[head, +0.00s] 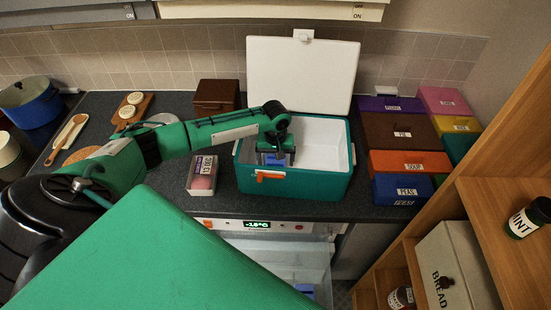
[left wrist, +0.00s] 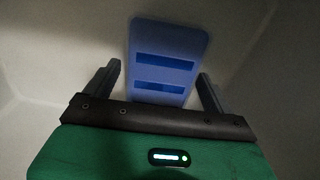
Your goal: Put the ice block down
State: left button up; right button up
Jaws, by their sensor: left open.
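The blue ice block (left wrist: 165,62) lies on the pale floor inside the green cool box (head: 290,190), whose white lid stands open at the back. In the head view only a little blue of the block (head: 272,160) shows below my gripper. My left gripper (head: 275,158) reaches down into the left part of the box. In the left wrist view its two fingers (left wrist: 160,82) are spread wide, one on each side of the block, with gaps between. My right gripper is in neither view.
Left of the box stands a small labelled carton (head: 203,174); behind it is a brown box (head: 216,96). Several labelled coloured boxes, including an orange soup box (head: 409,163), are stacked on the right. An open clear drawer (head: 285,262) sits below the counter. A wooden shelf stands at right.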

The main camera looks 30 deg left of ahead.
pick_arm(q)
jog(key=shift+r, duration=0.1)
notch_tip(320, 180, up, 12)
jog(key=b, duration=0.4)
jog(key=shift+r, duration=0.25)
